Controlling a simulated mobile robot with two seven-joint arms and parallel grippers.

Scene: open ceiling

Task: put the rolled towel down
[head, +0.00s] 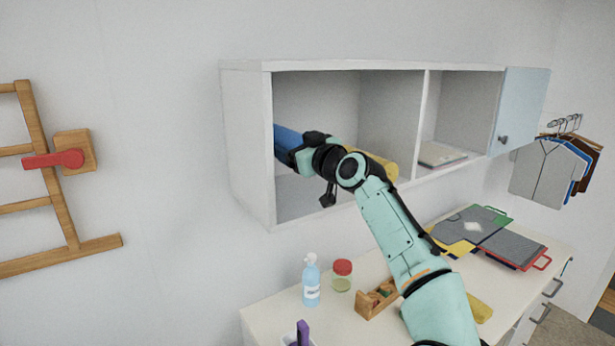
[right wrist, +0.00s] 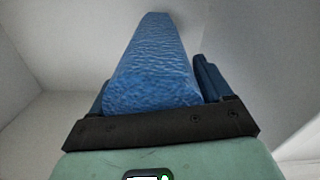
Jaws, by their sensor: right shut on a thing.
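The blue rolled towel (head: 286,141) is in the left compartment of the white wall shelf (head: 246,140), near that compartment's left wall. My right gripper (head: 304,150) is shut on it. In the right wrist view the towel (right wrist: 152,65) stretches away from the jaws, with a dark finger showing at its right side. The head view does not show clearly whether the towel touches the compartment floor. A yellow roll (head: 384,168) lies in the same compartment, partly hidden behind my right arm. My left gripper is out of view.
Hanging clothes (head: 550,168) are at far right.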

